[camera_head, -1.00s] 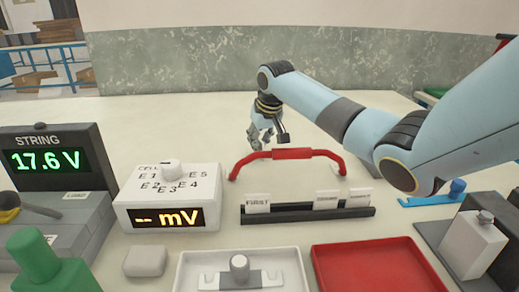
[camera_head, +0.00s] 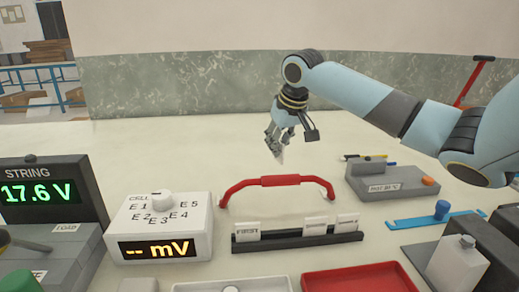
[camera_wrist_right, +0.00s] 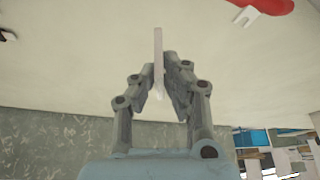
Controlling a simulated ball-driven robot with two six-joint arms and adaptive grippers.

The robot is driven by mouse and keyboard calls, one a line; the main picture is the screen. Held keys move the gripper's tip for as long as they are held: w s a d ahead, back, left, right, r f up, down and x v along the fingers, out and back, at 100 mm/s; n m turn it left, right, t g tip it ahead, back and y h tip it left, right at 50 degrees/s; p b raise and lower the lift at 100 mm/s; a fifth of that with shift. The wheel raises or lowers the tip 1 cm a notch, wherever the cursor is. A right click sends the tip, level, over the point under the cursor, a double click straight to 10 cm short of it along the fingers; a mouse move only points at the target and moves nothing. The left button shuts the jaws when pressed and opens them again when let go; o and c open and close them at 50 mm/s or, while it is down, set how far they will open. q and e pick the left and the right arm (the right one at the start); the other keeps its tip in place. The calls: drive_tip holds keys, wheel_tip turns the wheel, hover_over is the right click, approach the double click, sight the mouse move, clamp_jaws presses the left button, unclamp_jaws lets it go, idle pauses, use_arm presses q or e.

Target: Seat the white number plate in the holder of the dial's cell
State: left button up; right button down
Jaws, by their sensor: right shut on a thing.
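My right gripper (camera_head: 277,152) is in the air behind the red arched handle, pointing down. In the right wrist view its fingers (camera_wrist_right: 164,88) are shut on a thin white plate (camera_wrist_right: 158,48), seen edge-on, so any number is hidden. In the head view only a small pale tip of the plate (camera_head: 281,158) shows. The dial (camera_head: 162,201) is a knob on a white box marked E1 to E5; the box's display (camera_head: 160,248) reads "-- mV". I cannot tell the knob's setting or pick out the cell's holder. My left gripper is out of view.
The red handle (camera_head: 280,181) arches in front of the gripper. A black rack (camera_head: 297,241) holds white plates, one reading FIRST. White (camera_head: 268,284) and red (camera_head: 400,285) trays lie in front. A grey box (camera_head: 392,187) stands right. The table behind the handle is clear.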

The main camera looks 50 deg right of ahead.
drive_tip(key=shift+s+d+r, duration=0.2)
drive_tip(key=shift+s+r, duration=0.3)
drive_tip(key=shift+s, duration=0.25)
drive_tip(key=shift+s+d+r, duration=0.2)
drive_tip(key=shift+s+r, duration=0.3)
drive_tip(key=shift+s, duration=0.25)
drive_tip(key=w+a+f+n+b, duration=0.1)
drive_tip(key=w+f+b, duration=0.1)
drive_tip(key=w+b, duration=0.1)
drive_tip(key=w+a+f+n+y+b, duration=0.1)
drive_tip(key=w+f+n+b, duration=0.1)
drive_tip(key=w+b, duration=0.1)
drive_tip(key=w+a+f+n+b, duration=0.1)
drive_tip(key=w+f+b, duration=0.2)
drive_tip(key=w, duration=0.2)
drive_tip(key=shift+w+a+n+y, duration=0.1)
drive_tip(key=shift+a+n+y, duration=0.05)
drive_tip(key=shift+n+y, duration=0.2)
wheel_tip(320, 180, down, 4)
drive_tip(key=shift+b, duration=0.65)
drive_tip(key=c, duration=1.4)
unclamp_jaws()
drive_tip(key=shift+c, duration=0.2)
